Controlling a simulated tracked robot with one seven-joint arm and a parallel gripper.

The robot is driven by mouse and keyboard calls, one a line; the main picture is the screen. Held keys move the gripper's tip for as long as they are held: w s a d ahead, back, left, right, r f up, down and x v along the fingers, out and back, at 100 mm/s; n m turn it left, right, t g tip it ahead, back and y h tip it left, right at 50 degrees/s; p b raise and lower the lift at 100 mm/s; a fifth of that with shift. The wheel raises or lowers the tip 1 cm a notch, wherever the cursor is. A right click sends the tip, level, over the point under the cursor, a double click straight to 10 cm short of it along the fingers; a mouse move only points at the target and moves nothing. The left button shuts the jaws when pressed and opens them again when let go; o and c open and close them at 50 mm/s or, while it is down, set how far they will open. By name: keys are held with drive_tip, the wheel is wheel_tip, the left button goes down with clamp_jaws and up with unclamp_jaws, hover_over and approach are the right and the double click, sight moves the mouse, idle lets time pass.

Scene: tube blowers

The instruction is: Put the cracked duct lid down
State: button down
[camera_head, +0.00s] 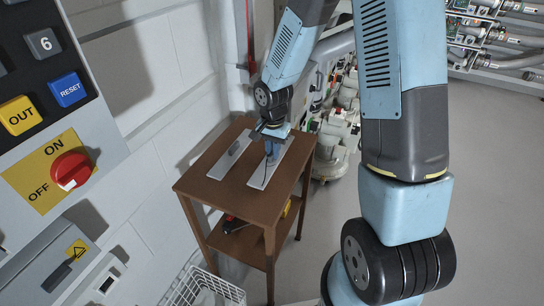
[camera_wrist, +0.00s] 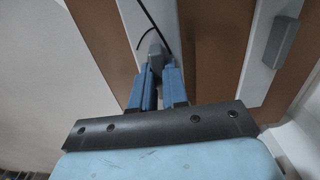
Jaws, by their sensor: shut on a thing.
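The cracked duct lid (camera_head: 257,182) is a long pale plate on the right of a small brown table (camera_head: 298,160). A thin dark crack line runs along it. In the wrist view the lid (camera_wrist: 134,22) shows dark crack lines near its grey handle. My gripper (camera_head: 271,158) is above the lid, pointing down. In the wrist view its blue fingers (camera_wrist: 156,70) are shut on the grey handle (camera_wrist: 153,48). The lid looks flat and at or very near the tabletop; I cannot tell whether it touches. The fingers hide part of it.
A second pale lid (camera_head: 222,166) with a grey handle (camera_wrist: 281,42) lies to the left on the table, a strip of bare wood between. A red-and-black thing (camera_head: 232,224) is on the lower shelf. A wire basket (camera_head: 200,290) stands in front. Pipework (camera_head: 342,125) is behind right.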

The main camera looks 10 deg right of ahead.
wheel_tip(320, 180, down, 3)
drive_tip(key=shift+r, duration=0.15)
drive_tip(key=c, duration=1.1)
unclamp_jaws()
drive_tip(key=shift+c, duration=0.2)
wheel_tip(320, 180, up, 12)
drive_tip(key=s+d+r+n+t, duration=0.2)
drive_tip(key=s+d+r, duration=0.2)
drive_tip(key=r, duration=0.4)
drive_tip(key=s+d+r+n+t, duration=0.1)
drive_tip(key=s+d+r, duration=0.25)
drive_tip(key=r, duration=0.45)
drive_tip(key=s+d+r+n+t, duration=0.1)
drive_tip(key=s+d+r+n, duration=0.1)
drive_tip(key=s, duration=0.5)
drive_tip(key=s+d+r+n+t, duration=0.1)
drive_tip(key=s+d+r, duration=0.1)
drive_tip(key=s+r, duration=0.3)
drive_tip(key=shift+s+d+r+n+t, duration=0.2)
drive_tip(key=shift+s+n+t, duration=0.15)
drive_tip(key=shift+s, duration=0.6)
